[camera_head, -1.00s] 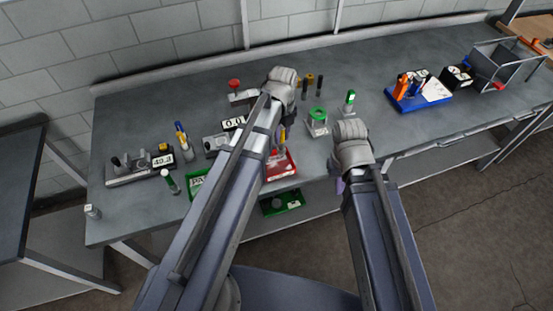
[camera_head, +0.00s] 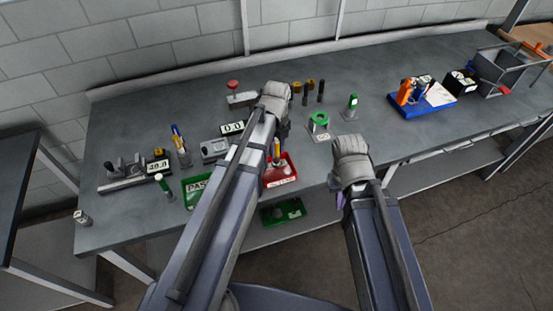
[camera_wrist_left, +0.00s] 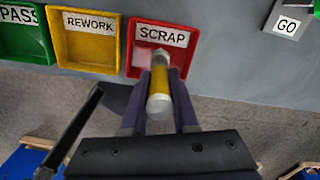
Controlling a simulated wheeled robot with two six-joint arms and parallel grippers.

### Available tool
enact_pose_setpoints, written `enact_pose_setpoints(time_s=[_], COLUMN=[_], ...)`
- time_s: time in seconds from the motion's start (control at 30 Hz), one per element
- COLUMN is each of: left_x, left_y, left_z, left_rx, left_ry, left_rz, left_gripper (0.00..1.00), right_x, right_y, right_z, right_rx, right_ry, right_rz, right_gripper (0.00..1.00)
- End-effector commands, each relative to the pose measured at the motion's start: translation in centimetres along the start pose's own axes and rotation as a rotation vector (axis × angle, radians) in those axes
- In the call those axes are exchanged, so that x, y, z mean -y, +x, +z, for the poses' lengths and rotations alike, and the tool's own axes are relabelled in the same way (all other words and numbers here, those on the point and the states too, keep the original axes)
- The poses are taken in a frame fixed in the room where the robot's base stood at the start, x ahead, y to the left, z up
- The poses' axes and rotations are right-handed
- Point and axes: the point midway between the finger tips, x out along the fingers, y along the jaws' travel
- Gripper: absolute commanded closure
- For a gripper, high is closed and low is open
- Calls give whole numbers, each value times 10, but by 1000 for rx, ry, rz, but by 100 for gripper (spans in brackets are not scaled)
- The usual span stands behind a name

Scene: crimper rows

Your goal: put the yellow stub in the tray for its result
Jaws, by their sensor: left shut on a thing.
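My left gripper (camera_wrist_left: 160,92) is shut on the yellow stub (camera_wrist_left: 161,82), which has a pale metallic end. In the left wrist view the stub lies in front of the red SCRAP tray (camera_wrist_left: 187,55), overlapping its lower part. In the head view the stub (camera_head: 276,148) hangs at the red tray (camera_head: 290,168); I cannot tell its exact height. The yellow REWORK tray (camera_wrist_left: 88,48) and green PASS tray (camera_wrist_left: 24,45) stand to the left. In the head view my left arm hides the REWORK tray. My right gripper (camera_head: 338,194) is at the bench's front edge, its jaws unclear.
A GO plate (camera_wrist_left: 286,24) is right of the trays. A green bin (camera_head: 283,211) sits below the bench.

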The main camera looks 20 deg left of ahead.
Motion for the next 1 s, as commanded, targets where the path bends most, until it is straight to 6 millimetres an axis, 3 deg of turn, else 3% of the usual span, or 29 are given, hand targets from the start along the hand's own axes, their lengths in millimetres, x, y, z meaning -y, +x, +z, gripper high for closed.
enact_pose_setpoints(time_s=[0.4,0.83,0.87,1.0], left_x=[0,0,0,0], left_y=[38,41,39,39], left_z=[0,0,0,0], left_rx=[0,0,0,0], left_ry=[0,0,0,0], left_rz=[0,0,0,0], left_gripper=[100,100,69,53], right_x=[4,4,4,4], right_y=[38,41,39,39], right_z=[-2,-2,-2,-2], right_rx=[0,0,0,0], right_ry=[2,2,2,2], right_rz=[0,0,0,0], right_gripper=[100,100,100,100])
